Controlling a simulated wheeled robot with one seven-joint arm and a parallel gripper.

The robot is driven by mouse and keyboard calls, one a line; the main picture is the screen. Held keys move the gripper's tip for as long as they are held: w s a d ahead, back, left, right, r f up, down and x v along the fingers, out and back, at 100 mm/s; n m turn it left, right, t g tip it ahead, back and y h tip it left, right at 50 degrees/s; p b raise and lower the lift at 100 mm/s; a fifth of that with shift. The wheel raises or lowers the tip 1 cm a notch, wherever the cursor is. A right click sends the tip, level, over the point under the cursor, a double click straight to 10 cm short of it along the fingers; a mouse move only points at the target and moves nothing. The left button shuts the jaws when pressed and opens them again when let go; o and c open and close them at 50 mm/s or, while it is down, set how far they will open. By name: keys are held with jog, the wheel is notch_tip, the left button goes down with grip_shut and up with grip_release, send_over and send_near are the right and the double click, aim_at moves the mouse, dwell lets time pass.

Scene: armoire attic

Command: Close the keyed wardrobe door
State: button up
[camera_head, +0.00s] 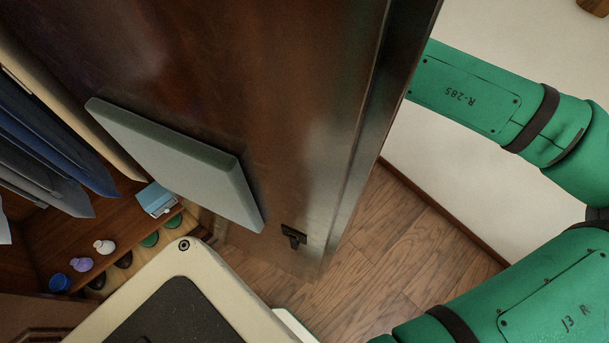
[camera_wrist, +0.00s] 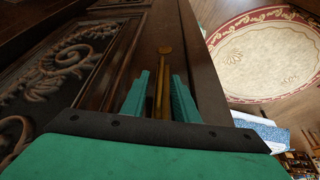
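The wardrobe door (camera_head: 290,120) is dark brown wood and stands open across the middle of the head view. Its inner face carries a pale grey panel (camera_head: 180,160) and a small black latch (camera_head: 294,237). In the wrist view, its carved outer face (camera_wrist: 75,65) is at the left. A slim brass piece with a rounded end (camera_wrist: 164,52), perhaps the key or a handle, stands by the door's edge. My gripper (camera_wrist: 160,90) has its two green fingers apart, one on each side of this brass piece. Contact is unclear. The door hides my gripper in the head view.
The wardrobe interior at the left holds dark hanging clothes (camera_head: 45,140), a blue box (camera_head: 155,198) and several small items. A round red-and-cream rug (camera_wrist: 265,60) lies on the floor. Bare wood floor (camera_head: 400,250) shows right of the door, below a pale wall (camera_head: 440,185).

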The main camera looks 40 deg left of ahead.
grip_shut()
jog(key=shift+w, duration=0.1)
dwell(0.3)
dwell(0.8)
